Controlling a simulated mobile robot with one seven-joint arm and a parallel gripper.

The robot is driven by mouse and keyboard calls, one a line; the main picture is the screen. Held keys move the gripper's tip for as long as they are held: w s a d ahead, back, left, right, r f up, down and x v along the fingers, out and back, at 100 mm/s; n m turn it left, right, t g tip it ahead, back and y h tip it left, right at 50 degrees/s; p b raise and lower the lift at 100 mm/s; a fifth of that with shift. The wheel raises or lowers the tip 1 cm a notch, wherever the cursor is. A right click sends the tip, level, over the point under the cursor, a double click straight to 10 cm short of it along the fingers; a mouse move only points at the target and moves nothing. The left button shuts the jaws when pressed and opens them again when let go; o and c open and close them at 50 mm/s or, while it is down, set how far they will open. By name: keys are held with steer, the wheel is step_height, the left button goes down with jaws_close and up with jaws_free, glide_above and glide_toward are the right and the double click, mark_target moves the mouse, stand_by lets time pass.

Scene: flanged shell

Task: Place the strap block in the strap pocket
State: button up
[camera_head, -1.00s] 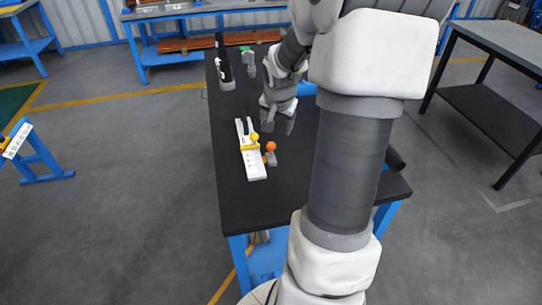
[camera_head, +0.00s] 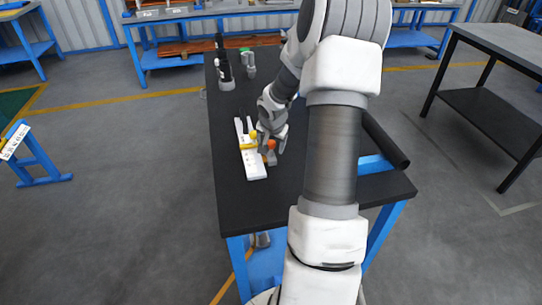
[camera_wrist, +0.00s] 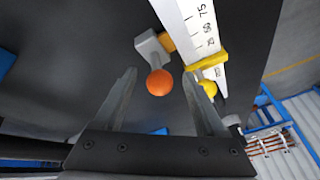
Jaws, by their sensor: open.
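A white bar (camera_head: 255,168) with dark markings lies on the black table; it also shows in the wrist view (camera_wrist: 192,18). A yellow strap-like piece (camera_wrist: 208,61) crosses it, with a yellow ball (camera_wrist: 208,87) beside it. Next to the bar is a small grey block (camera_wrist: 149,45) with an orange ball (camera_wrist: 159,82); the ball shows in the head view (camera_head: 271,145) too. I cannot tell for sure which piece is the strap block or where its pocket is. My gripper (camera_head: 272,142) is open. In the wrist view its fingers (camera_wrist: 159,76) stand either side of the orange ball, apart from it.
The black table (camera_head: 245,205) is clear in front of the bar. Dark upright objects (camera_head: 225,72) and a grey item with a green top (camera_head: 248,62) stand at its far end. A black roll (camera_head: 388,143) lies along the right edge.

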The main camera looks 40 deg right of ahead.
steer(key=shift+w+d+f, duration=0.1)
steer(key=shift+w+f, duration=0.05)
steer(key=shift+f, duration=0.3)
jaws_close()
steer(key=shift+r, duration=0.1)
